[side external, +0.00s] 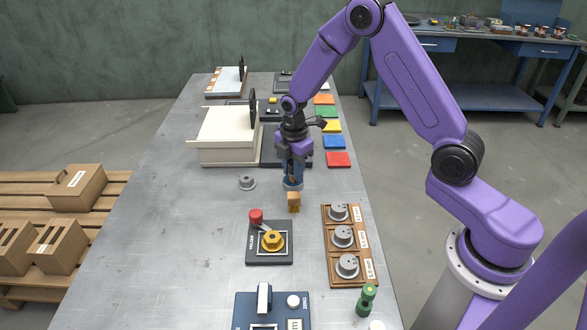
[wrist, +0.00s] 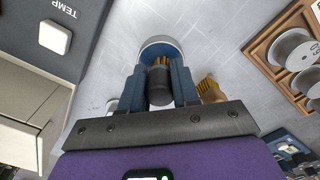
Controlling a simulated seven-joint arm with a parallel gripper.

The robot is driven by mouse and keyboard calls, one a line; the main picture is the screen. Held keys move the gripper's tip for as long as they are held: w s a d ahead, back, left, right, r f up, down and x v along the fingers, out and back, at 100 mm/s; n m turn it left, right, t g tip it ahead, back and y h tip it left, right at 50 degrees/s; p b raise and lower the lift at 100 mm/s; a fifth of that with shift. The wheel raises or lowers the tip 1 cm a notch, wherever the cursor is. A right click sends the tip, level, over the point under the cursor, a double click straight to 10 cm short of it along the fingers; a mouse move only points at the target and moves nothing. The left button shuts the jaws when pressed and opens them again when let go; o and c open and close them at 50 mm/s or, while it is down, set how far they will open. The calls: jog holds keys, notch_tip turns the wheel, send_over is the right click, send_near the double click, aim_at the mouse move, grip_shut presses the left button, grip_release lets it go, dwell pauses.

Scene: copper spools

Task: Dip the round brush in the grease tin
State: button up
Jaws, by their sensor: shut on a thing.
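My gripper (side external: 293,172) is shut on the round brush, which has a dark grey cylindrical body (wrist: 160,88) and yellow bristles (wrist: 161,61). The brush sits between the two blue-grey fingers in the wrist view. A round blue tin with a pale rim (wrist: 160,41) lies just beyond the bristles; it also shows in the side view under my gripper (side external: 293,184). The bristles overlap the tin's opening in the wrist view. I cannot tell whether they touch the grease, and the fingers hide part of the tin.
A tan block brush with yellow bristles (side external: 294,200) stands close beside the tin. A lone grey spool (side external: 247,182) lies to the left. A wooden rack (side external: 327,262) holds grey spools at front right. A cream box (side external: 228,130) stands behind left. The left tabletop is clear.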

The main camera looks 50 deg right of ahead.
dwell(0.3)
jog(key=shift+r, duration=3.5)
jog(key=s+r+m, duration=0.4)
jog(key=s+m, duration=0.3)
jog(key=m, duration=1.1)
jog(key=shift+s+d, duration=0.25)
jog(key=shift+d, duration=0.05)
